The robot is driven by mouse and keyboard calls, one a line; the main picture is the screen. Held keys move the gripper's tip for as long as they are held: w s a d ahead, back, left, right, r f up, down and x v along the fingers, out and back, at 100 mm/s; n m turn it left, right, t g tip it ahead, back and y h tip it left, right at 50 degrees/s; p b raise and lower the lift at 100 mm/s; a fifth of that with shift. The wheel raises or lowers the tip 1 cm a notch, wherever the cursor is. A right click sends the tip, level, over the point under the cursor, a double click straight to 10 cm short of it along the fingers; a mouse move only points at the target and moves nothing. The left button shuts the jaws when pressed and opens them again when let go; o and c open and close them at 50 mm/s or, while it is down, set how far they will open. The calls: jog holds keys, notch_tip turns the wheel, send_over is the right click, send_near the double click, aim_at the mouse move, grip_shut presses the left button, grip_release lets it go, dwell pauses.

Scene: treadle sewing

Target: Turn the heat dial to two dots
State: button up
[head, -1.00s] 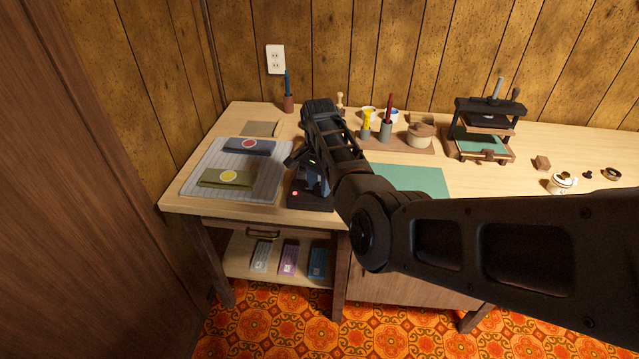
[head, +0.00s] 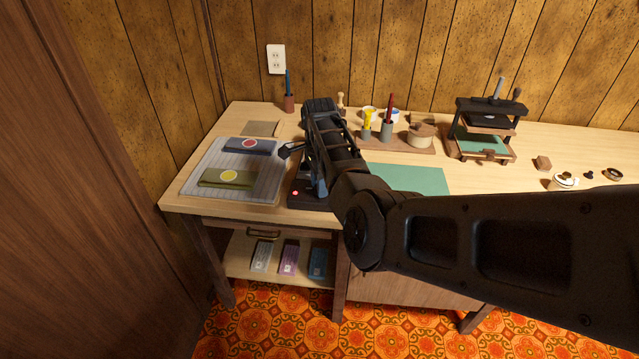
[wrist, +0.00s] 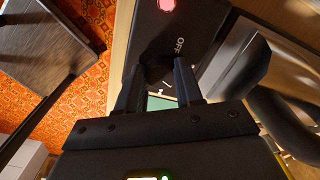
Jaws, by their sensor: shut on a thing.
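The dark heat unit (head: 299,203) with a lit red lamp (head: 295,193) stands at the table's front edge, right of the striped mat. In the wrist view its dark panel (wrist: 150,38) shows the word OFF and the lamp (wrist: 167,5) glowing pink. My gripper (wrist: 158,86) is at this panel, its two fingers shut on a small dark piece that appears to be the heat dial (wrist: 155,73). The dial is mostly hidden between the fingers, and I see no dot marks or pointer. In the head view my arm covers the dial and the fingertips.
The striped mat (head: 205,157) with a green cloth (head: 226,178) and a blue cloth (head: 248,147) lies left of the unit. A green mat (head: 420,180) lies to the right. Brushes and pots stand behind my arm, and a press (head: 487,135) stands further right.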

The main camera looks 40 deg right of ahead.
jog(key=shift+r, duration=0.1)
jog(key=o, duration=1)
jog(key=shift+o, duration=0.2)
notch_tip(320, 180, up, 8)
jog(key=shift+f, duration=0.15)
jog(key=shift+s, duration=0.1)
